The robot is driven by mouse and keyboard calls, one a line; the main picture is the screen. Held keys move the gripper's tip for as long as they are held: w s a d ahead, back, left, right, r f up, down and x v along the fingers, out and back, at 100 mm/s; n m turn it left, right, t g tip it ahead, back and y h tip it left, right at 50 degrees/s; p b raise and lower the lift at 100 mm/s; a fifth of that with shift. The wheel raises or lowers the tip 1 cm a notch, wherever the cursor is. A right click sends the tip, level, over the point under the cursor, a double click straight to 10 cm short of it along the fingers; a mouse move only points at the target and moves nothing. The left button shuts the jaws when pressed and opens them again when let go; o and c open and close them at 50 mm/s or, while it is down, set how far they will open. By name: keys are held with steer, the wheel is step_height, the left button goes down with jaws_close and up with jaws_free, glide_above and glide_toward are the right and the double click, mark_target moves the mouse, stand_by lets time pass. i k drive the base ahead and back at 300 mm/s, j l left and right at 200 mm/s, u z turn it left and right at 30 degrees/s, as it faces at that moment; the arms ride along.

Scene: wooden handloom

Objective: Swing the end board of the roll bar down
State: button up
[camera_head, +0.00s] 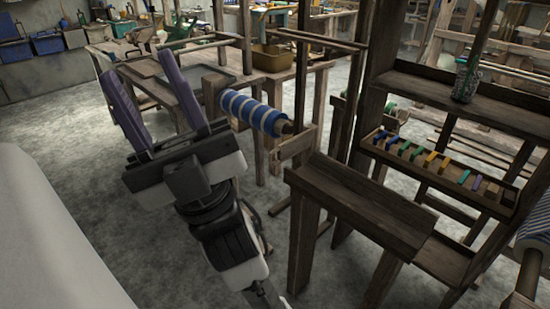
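My gripper (137,67) is at the left, pointing up and away, with its two purple fingers spread wide and nothing between them. To its right, a roll wound with blue and white striped cloth (252,112) lies across a wooden frame. A short wooden board (289,148) sits at the roll's right end; I cannot tell whether this is the end board or how it is hinged. The fingers look apart from the roll. Another striped roll (535,228) is partly cut off at the right edge. My forearm covers the floor below the gripper.
A wooden bench (360,205) stands in front right. Behind it, a tall frame carries a tray (440,172) of coloured pieces and a patterned cup (466,80). A table (140,72) and brown basin (272,57) stand behind. Grey floor is clear at left.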

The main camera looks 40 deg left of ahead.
mark_target(286, 150)
steer(key=j, duration=0.4)
steer(key=k+j+z, duration=0.1)
steer(key=j, duration=0.3)
steer(key=k+j, duration=0.1)
steer(key=j, duration=0.35)
steer(key=k+j+z, duration=0.1)
steer(key=j, duration=0.3)
